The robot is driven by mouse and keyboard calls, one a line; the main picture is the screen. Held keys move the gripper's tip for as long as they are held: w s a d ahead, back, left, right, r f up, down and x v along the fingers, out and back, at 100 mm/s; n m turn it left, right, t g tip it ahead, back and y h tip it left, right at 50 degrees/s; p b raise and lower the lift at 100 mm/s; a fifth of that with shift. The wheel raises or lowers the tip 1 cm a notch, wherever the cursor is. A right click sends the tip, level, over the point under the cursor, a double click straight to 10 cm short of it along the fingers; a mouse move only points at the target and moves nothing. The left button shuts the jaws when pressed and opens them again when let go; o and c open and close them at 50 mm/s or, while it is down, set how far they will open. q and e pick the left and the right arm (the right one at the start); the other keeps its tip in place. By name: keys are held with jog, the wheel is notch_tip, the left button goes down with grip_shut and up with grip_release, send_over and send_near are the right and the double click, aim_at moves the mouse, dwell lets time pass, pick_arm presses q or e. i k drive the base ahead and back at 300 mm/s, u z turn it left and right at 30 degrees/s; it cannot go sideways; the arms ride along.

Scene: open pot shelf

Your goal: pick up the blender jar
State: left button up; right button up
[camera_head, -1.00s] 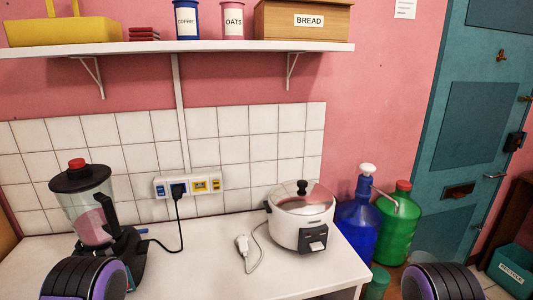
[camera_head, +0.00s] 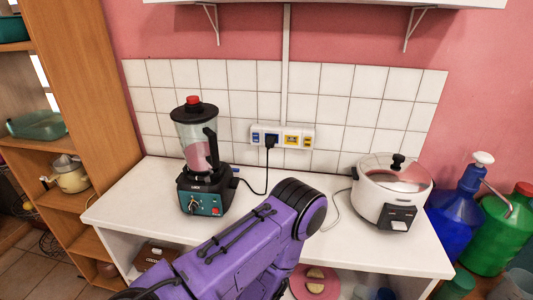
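The blender jar (camera_head: 197,140) is clear with pinkish contents, a black lid with a red cap, and a black handle on its right side. It stands upright on the dark blender base (camera_head: 203,192), which has a teal front panel. The blender is at the left part of the white counter (camera_head: 150,200). A purple arm of mine reaches up from the bottom in front of the counter, with its bent joint right of the blender and apart from it. Neither gripper shows.
A white rice cooker (camera_head: 390,195) stands at the counter's right. A cord runs from the blender to the wall sockets (camera_head: 283,138). A wooden shelf unit (camera_head: 95,100) stands left of the counter. Blue (camera_head: 457,210) and green (camera_head: 497,235) bottles stand at the right.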

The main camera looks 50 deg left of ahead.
aim_at(199, 142)
jog(key=z, duration=1.5)
jog(key=k, duration=1.65)
jog(key=u, duration=1.3)
